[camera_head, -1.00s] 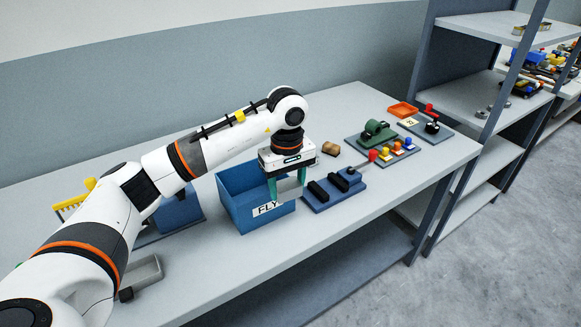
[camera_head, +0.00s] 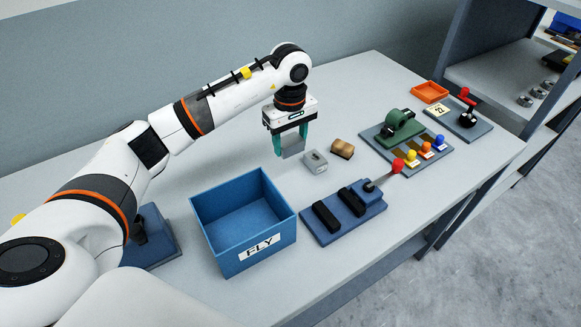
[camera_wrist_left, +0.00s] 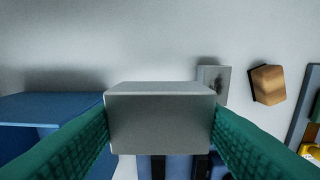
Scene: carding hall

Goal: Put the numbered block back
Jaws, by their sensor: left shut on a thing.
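My left gripper (camera_head: 290,144) is shut on a plain grey block (camera_head: 293,148), pointing down over the table behind the blue bin. In the left wrist view the block (camera_wrist_left: 160,120) sits between the two green fingers; no number shows on its visible faces. Whether it touches the table is unclear. A second small grey block (camera_head: 315,163) with a dark mark on top stands on the table just right of the held one. It also shows in the left wrist view (camera_wrist_left: 212,80), partly hidden behind the held block. My right gripper is not in view.
The open blue bin (camera_head: 269,250) labelled FLY stands in front. Right of it are a blue base with black blocks and a red-knobbed lever (camera_head: 345,226), a brown piece (camera_head: 342,149), a green device (camera_head: 402,128) and an orange tray (camera_head: 430,92). The back table is clear.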

